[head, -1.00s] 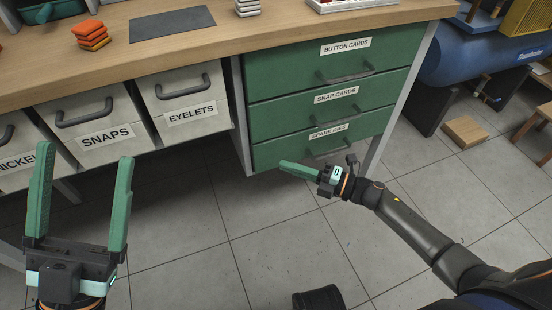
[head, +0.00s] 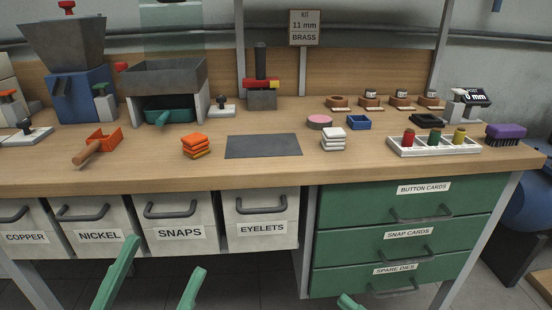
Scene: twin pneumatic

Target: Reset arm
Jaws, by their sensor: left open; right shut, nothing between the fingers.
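My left gripper (head: 158,284) shows at the bottom left of the head view. Its two green fingers are spread apart with nothing between them, below the front of the white bins. Only the green fingertip of my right gripper (head: 349,302) shows at the bottom edge, below the green drawers; it is shut and holds nothing. The rest of my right arm is out of the picture. Both grippers are below the level of the wooden bench top (head: 290,178).
White bins, such as the SNAPS bin (head: 180,222), and closed green drawers (head: 400,243) sit under the bench. On top are orange stacked pieces (head: 195,146), a dark mat (head: 263,146), white stacked pieces (head: 333,140), a spool tray (head: 435,152) and a purple brush (head: 505,134).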

